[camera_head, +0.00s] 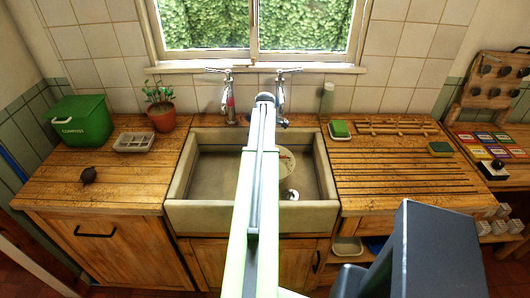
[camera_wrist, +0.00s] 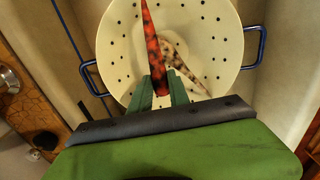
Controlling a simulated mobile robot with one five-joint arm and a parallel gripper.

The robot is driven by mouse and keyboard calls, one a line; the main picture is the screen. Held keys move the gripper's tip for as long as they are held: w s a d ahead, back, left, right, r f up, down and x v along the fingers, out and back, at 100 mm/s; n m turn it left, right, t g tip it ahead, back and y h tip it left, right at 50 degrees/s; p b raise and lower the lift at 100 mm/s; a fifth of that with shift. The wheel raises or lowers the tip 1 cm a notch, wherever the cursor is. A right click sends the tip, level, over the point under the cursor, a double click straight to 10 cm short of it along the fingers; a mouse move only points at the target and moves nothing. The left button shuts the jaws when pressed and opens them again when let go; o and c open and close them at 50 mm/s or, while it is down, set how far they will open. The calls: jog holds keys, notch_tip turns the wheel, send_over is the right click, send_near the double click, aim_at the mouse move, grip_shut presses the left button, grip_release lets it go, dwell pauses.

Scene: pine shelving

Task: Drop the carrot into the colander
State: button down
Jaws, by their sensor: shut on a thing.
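The carrot (camera_wrist: 151,45), orange-red with dark marks, is held between the green fingers of my gripper (camera_wrist: 163,90) in the wrist view. Its thin end points to the top of the picture. The cream colander (camera_wrist: 225,45) with small holes and blue handles lies behind the carrot, which overlaps its bowl. I cannot tell the height of the carrot above it. A tan streak beside the carrot may be its shadow. In the head view the colander (camera_head: 286,160) is in the sink, partly hidden by my arm. My gripper and the carrot are not discernible there.
The stone sink (camera_head: 180,185) has taps behind it. On the left counter are a green compost bin (camera_head: 82,123), a potted plant (camera_head: 161,110), a grey tray (camera_head: 134,143) and a dark round thing (camera_head: 89,174).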

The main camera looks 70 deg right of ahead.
jog(key=c, duration=1.2)
grip_release()
jog(key=shift+o, duration=0.2)
notch_tip(320, 180, up, 17)
jog(key=p, duration=1.7)
jog(key=shift+r, duration=0.2)
